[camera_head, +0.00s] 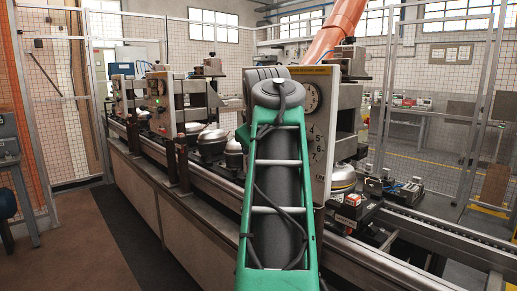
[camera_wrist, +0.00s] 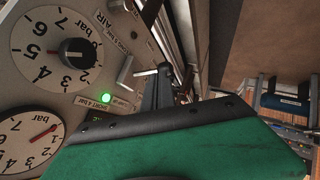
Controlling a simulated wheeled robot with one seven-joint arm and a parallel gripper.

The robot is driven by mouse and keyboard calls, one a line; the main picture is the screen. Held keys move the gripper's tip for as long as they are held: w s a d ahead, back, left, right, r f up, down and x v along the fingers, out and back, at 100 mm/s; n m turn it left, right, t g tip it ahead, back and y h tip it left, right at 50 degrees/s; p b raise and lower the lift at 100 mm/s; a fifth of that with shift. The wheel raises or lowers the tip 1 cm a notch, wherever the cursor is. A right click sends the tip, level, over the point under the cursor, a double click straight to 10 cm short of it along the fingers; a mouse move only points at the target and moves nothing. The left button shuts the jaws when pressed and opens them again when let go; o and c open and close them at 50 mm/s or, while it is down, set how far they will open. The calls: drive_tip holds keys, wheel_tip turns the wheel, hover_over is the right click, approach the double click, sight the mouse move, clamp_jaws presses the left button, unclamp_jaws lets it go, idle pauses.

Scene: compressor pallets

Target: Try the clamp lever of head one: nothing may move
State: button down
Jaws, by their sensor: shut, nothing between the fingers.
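My gripper (camera_wrist: 161,72) shows as narrow dark fingers, shut and empty, close to a thin light bar (camera_wrist: 144,73). Whether they touch is unclear. In the head view the near head panel (camera_head: 317,150) is partly hidden behind my green arm, and my gripper is hidden there.
More heads (camera_head: 160,100) stand along the line at left. Silver compressors (camera_head: 212,138) sit on the conveyor (camera_head: 370,235); another (camera_head: 343,178) is right of my arm. Mesh fencing (camera_head: 440,95) runs behind. The floor (camera_head: 125,235) at left is clear.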

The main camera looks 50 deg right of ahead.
drive_tip(key=a+f+p+v, duration=0.1)
drive_tip(key=p+v, duration=0.1)
drive_tip(key=v, duration=0.8)
drive_tip(key=shift+a, duration=0.15)
drive_tip(key=shift+r, duration=0.1)
drive_tip(key=w+a+f+y+p, duration=0.35)
drive_tip(key=a+f, duration=0.25)
drive_tip(key=a, duration=0.3)
drive_tip(key=w+a+f+y+p, duration=0.2)
drive_tip(key=w+a+f+p, duration=0.3)
drive_tip(key=a+f, duration=0.3)
drive_tip(key=s+a+f+g+y+p, duration=0.1)
drive_tip(key=s+a+f+g+p, duration=0.1)
drive_tip(key=s+a+f, duration=0.2)
drive_tip(key=s+a+f+n+g+p, duration=0.1)
drive_tip(key=s+a+f, duration=0.4)
drive_tip(key=a+f, duration=0.5)
drive_tip(key=shift+s+a+f+n+g+y+p, duration=0.3)
drive_tip(key=shift+a+g+p, duration=0.25)
drive_tip(key=shift+p, duration=0.7)
